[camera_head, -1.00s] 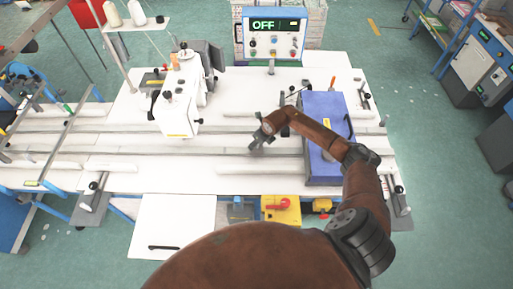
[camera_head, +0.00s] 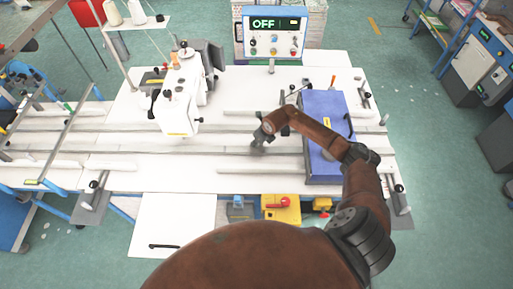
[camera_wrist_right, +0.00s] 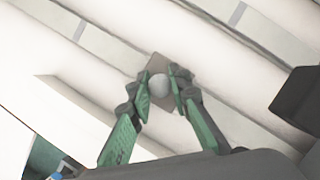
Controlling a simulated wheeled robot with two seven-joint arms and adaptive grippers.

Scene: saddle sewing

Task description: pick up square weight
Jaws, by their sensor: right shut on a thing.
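The square weight (camera_wrist_right: 158,64) is a grey-brown plate with a pale round knob, seen in the right wrist view. My right gripper (camera_wrist_right: 159,88) has its two green-padded fingers shut on the knob, one on each side. The plate shows beyond the fingertips, above the white surface; I cannot tell whether it touches it. In the head view my right gripper (camera_head: 257,149) is low over the white table (camera_head: 180,180), left of the blue panel, and the weight cannot be made out there. My left gripper is not in view.
A white sewing machine (camera_head: 178,105) stands left of my right gripper. A blue panel (camera_head: 322,110) lies on the table to the right, partly under my arm. A control box reading OFF (camera_head: 274,34) stands behind. Pale rails run across the table.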

